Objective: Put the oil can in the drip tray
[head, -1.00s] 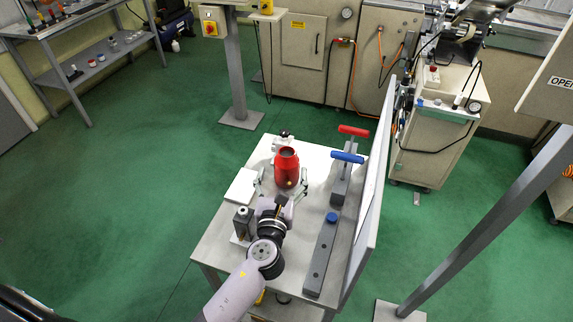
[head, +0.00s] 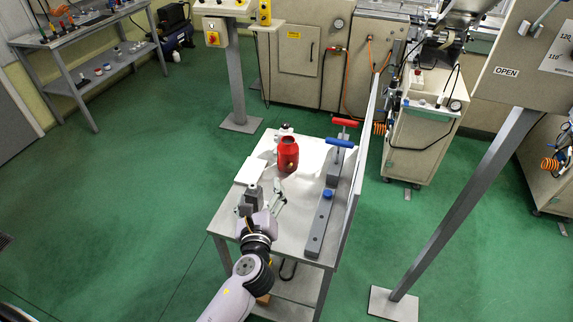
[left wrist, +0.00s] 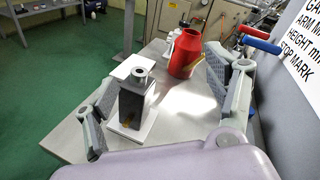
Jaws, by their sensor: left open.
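The red can (head: 288,155), which I take as the oil can, stands upright on the table with an open neck; it also shows in the left wrist view (left wrist: 185,54). My left gripper (head: 264,197) is open, in front of it and to its left, not touching it. In the left wrist view its fingers (left wrist: 168,92) spread either side of a dark grey block (left wrist: 136,106) with a pale ring on top, standing on a white plate (left wrist: 122,132). A flat white square (head: 251,171) lies behind the block. I cannot tell which white piece is the drip tray.
A grey bar with a blue knob (head: 327,194) and red (head: 344,122) and blue (head: 339,142) T-handles line the table's right side, beside an upright white panel (head: 361,150). The table top (head: 291,221) is bare at the front middle.

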